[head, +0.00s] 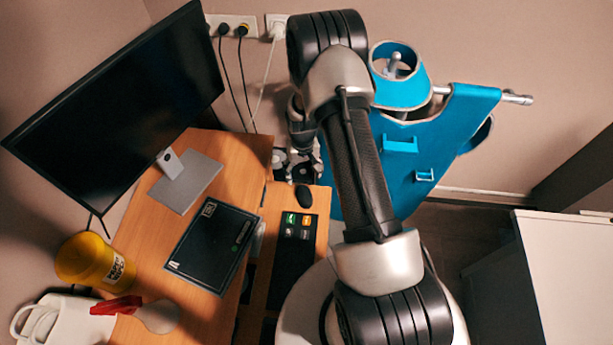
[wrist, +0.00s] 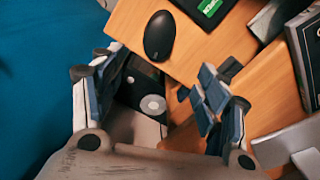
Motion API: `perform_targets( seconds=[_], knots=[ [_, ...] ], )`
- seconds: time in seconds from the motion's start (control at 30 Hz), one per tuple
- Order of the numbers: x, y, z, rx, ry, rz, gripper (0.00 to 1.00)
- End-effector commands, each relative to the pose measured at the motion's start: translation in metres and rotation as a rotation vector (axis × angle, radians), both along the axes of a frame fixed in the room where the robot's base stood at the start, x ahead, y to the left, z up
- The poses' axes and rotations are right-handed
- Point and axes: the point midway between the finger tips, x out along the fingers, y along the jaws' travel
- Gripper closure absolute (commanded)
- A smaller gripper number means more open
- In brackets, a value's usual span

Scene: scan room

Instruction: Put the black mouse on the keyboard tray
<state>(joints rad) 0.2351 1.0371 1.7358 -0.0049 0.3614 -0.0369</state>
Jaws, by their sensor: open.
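The black mouse (head: 303,196) lies on the narrow wooden board along the desk's right side, which looks like the keyboard tray (head: 280,206). The mouse is just above a dark panel with coloured keys (head: 295,245). In the wrist view the mouse (wrist: 159,35) lies whole on bare wood (wrist: 200,52), beyond the fingertips. My gripper (head: 297,163) is open and empty near the board's far end. In the wrist view my gripper (wrist: 157,78) has its fingers spread, with a dark device with a pale disc (wrist: 153,104) showing between them. My arm hides part of the surroundings.
A monitor (head: 125,100) on its stand (head: 187,184) and a black mat (head: 213,245) are on the desk.

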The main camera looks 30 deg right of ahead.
Motion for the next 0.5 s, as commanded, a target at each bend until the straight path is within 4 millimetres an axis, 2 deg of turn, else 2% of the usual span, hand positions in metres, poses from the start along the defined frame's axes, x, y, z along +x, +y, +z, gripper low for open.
perform_targets(
  seconds=[0.13, 0.23, 0.37, 0.5],
  knots=[
    [0.012, 0.008, 0.066, -0.010, -0.046, 0.017, 0.32],
    [0.011, 0.017, 0.120, -0.016, -0.075, 0.032, 0.32],
    [0.000, 0.031, 0.185, -0.023, -0.114, 0.052, 0.32],
    [-0.021, 0.046, 0.249, -0.029, -0.156, 0.072, 0.32]
  ],
)
